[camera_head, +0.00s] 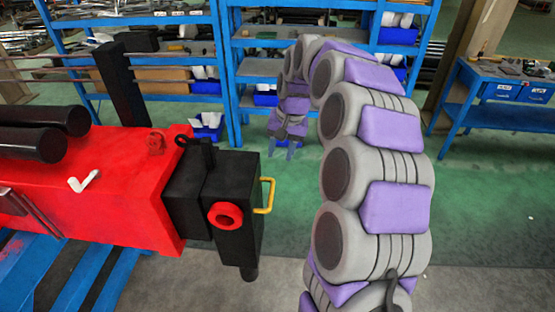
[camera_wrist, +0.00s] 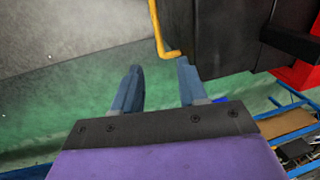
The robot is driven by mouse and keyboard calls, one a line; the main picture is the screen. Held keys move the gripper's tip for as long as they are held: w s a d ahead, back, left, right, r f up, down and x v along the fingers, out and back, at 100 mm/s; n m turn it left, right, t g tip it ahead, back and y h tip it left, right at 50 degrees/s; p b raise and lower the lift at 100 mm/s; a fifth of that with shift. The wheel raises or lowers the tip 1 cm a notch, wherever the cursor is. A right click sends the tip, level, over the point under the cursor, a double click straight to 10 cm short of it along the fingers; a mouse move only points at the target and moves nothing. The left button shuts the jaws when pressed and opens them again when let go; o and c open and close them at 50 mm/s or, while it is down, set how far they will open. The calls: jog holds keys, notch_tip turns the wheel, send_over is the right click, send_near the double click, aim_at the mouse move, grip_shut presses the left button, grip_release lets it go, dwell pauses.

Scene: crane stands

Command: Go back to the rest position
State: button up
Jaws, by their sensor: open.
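My gripper (camera_head: 281,150) hangs at the end of my curved grey and purple arm in the head view, fingers pointing down. In the wrist view my gripper (camera_wrist: 158,72) has its two blue-grey fingers apart with nothing between them. A yellow handle (camera_head: 269,196) is fixed to the black end block (camera_head: 238,215) of a red crane beam. In the wrist view the yellow handle (camera_wrist: 158,32) shows just beyond the fingertips, beside the black block (camera_wrist: 215,35). In the head view the gripper appears above and apart from the handle.
The red beam (camera_head: 110,190) rests on blue supports (camera_head: 70,280) at the left. Blue shelves (camera_head: 229,80) with boxes stand behind. A blue workbench (camera_head: 500,95) is at the right. Green floor (camera_head: 480,200) is clear to the right of my arm.

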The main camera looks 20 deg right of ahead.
jog(key=shift+r, duration=0.4)
jog(key=shift+a, duration=0.15)
